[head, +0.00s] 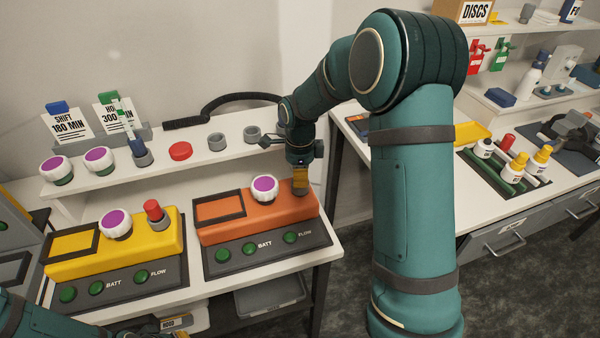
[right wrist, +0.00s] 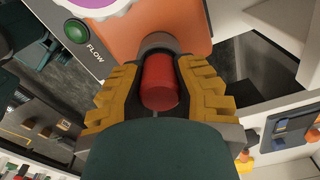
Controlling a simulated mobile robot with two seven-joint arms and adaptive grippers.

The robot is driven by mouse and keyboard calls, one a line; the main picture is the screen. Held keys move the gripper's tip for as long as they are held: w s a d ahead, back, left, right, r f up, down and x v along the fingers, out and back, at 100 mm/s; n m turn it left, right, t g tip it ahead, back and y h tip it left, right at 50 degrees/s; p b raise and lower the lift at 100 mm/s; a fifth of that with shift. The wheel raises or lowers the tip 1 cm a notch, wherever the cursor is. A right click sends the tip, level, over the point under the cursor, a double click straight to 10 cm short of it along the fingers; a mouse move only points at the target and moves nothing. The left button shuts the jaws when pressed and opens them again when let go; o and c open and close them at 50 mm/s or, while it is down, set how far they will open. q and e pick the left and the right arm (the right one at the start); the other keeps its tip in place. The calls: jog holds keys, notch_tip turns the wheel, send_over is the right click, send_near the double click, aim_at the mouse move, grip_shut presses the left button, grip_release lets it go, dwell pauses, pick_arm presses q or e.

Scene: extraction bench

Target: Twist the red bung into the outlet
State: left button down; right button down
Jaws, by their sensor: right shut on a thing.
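My right gripper (head: 300,182) is over the right end of the orange unit (head: 225,230), pointing down. In the right wrist view its yellow-padded fingers (right wrist: 158,88) are shut on the red bung (right wrist: 160,85). The bung's far end is at the grey outlet collar (right wrist: 157,42) on the orange unit; how deep it sits cannot be told. In the head view the fingers hide this bung.
The yellow unit (head: 165,244) stands at left with its own red bung (head: 153,211). A white-and-purple knob (head: 265,188) stands close left of my right gripper. The shelf (head: 100,182) behind holds knobs, a red cap (head: 180,151) and grey rings. A side bench with bottles (head: 541,158) is at right.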

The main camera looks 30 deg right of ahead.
jog(key=c, duration=0.8)
grip_release()
jog(key=shift+o, duration=0.2)
notch_tip(320, 180, up, 12)
